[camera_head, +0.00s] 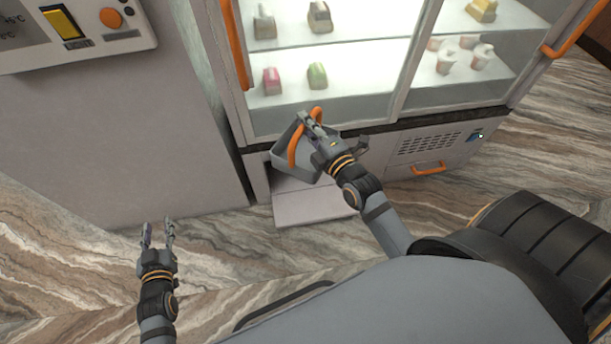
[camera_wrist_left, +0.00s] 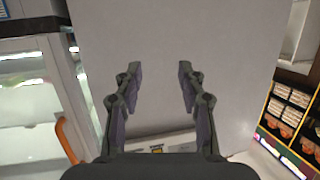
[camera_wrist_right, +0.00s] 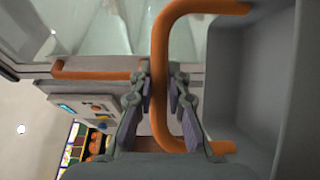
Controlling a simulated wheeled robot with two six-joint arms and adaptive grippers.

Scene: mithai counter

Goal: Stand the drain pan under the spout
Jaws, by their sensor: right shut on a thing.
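The drain pan (camera_head: 289,148) is a grey open box with an orange loop handle. My right gripper (camera_head: 308,122) is shut on its orange handle and holds the pan in front of the display case's lower edge. The right wrist view shows the handle (camera_wrist_right: 160,75) between the fingers and the hollow grey pan (camera_wrist_right: 250,85) to the right. Below the pan, a pale flat panel (camera_head: 312,206) juts out from a recess in the case's base. I cannot make out the spout. My left gripper (camera_head: 158,226) is open and empty over the floor; its spread fingers (camera_wrist_left: 158,92) show in the left wrist view.
The lit display case (camera_head: 335,80) holds several sweets and cups behind glass, with orange door handles (camera_head: 570,35). A vented panel with a small orange handle (camera_head: 428,169) is right of the recess. A grey cabinet (camera_head: 100,130) stands left. The marble-patterned floor (camera_head: 70,260) is clear.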

